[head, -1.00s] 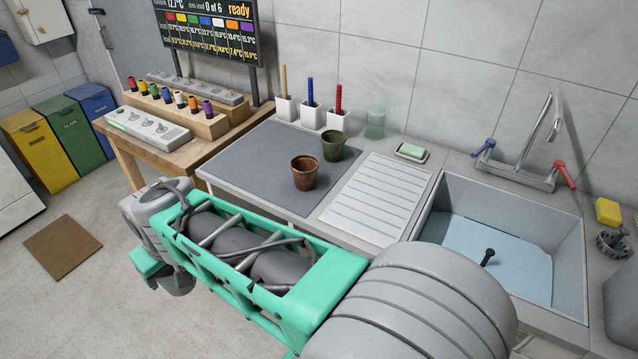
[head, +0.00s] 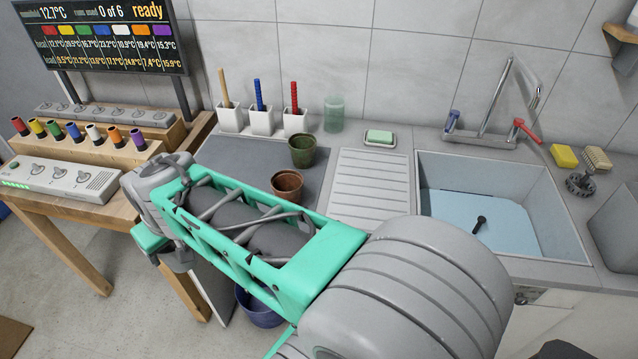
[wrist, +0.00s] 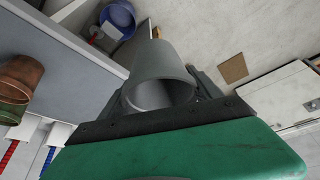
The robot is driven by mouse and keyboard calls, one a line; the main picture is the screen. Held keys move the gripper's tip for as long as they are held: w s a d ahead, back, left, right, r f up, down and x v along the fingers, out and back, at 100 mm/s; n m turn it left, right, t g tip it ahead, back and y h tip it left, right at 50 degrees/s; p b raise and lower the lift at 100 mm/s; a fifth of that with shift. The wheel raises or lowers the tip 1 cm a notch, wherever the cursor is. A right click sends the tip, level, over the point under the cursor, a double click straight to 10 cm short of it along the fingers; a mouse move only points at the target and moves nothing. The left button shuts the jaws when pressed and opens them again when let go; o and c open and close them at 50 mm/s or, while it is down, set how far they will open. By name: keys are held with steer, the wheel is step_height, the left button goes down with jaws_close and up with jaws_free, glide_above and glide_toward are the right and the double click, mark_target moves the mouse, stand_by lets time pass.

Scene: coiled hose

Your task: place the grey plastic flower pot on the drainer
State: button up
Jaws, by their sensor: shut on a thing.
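In the wrist view, my gripper (wrist: 160,92) is shut on the grey plastic flower pot (wrist: 158,65), whose open rim faces the camera. The head view does not clearly show the pot or my fingers, as my arm covers that area. The drainer (head: 370,187) is a pale ribbed board on the counter, left of the sink, in the head view. Its upper surface is bare where it shows; my arm hides its near end. In the wrist view the held pot is beside the grey counter edge (wrist: 75,42), apart from the other pots.
A brown pot (head: 287,184) and a green pot (head: 303,151) stand on the grey mat (head: 235,158) left of the drainer. A soap dish (head: 380,139) and a glass (head: 334,114) are behind. The sink (head: 480,205) is right. A blue bucket (head: 262,308) sits below.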

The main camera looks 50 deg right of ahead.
steer(key=s+d+r+m+g+h+b, duration=0.15)
steer(key=s+d+m, duration=0.3)
steer(key=d, duration=0.85)
steer(key=s+d+r+m+t+h+b, duration=0.15)
steer(key=s+d+m, duration=0.3)
steer(key=d, duration=0.85)
steer(key=s+d+r+m+g+h+b, duration=0.15)
steer(key=s+d+m, duration=0.35)
steer(key=s, duration=0.8)
steer(key=s+d+m+g+b, duration=0.1)
steer(key=s+d+m+g, duration=0.2)
steer(key=s+d, duration=0.7)
steer(key=shift+t, duration=0.25)
steer(key=w+d+f+p, duration=0.1)
steer(key=w+f, duration=0.1)
steer(key=f, duration=0.1)
steer(key=w+d+f+p, duration=0.1)
steer(key=w+d+f, duration=0.1)
steer(key=w+f, duration=0.1)
steer(key=w+d+f+p, duration=0.1)
steer(key=w+d+f, duration=0.1)
steer(key=w+f, duration=0.1)
steer(key=shift+f, duration=0.35)
step_height(320, 180, down, 3)
steer(key=shift+d+f+p, duration=0.1)
steer(key=shift+d+p, duration=0.05)
steer(key=shift+p, duration=0.55)
steer(key=shift+f, duration=0.15)
steer(key=o, duration=1.3)
steer(key=shift+o, duration=0.2)
